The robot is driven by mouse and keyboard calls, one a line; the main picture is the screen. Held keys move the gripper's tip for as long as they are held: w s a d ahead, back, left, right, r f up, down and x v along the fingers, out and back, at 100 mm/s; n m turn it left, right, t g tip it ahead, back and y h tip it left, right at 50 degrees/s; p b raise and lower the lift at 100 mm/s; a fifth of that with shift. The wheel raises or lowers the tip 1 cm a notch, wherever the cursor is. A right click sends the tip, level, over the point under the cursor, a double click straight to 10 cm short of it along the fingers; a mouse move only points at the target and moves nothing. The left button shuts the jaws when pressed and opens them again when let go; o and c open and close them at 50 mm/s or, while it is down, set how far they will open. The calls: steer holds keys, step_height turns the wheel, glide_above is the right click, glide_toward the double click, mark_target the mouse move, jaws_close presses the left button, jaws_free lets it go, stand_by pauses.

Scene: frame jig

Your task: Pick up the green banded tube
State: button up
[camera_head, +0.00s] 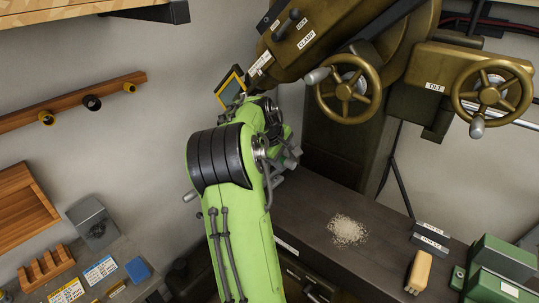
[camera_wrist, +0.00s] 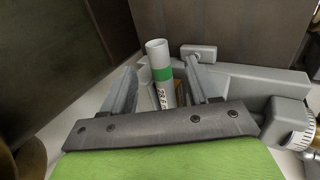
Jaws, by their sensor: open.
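The green banded tube (camera_wrist: 161,74) shows in the wrist view as a pale cylinder with a green band below its open-looking top and dark lettering lower down. It leans slightly left in the picture. My gripper (camera_wrist: 160,66) is open, with one grey finger left of the tube and one right of it. The tube appears between the fingers; whether either touches it I cannot tell. Its lower end is hidden behind my gripper's dark front bar. In the head view my green arm hides the tube and most of my gripper.
A grey fixture (camera_wrist: 245,80) with a graduated dial (camera_wrist: 298,139) lies close behind and right of the tube. In the head view, a bronze machine with handwheels (camera_head: 348,90) overhangs the dark bench (camera_head: 315,205).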

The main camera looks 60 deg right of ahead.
mark_target(287, 161)
steer(key=x, duration=0.3)
steer(key=shift+d+f, duration=0.2)
steer(key=shift+d, duration=0.05)
steer(key=shift+a, duration=0.15)
steer(key=shift+c, duration=1.3)
jaws_close()
steer(key=shift+r, duration=0.1)
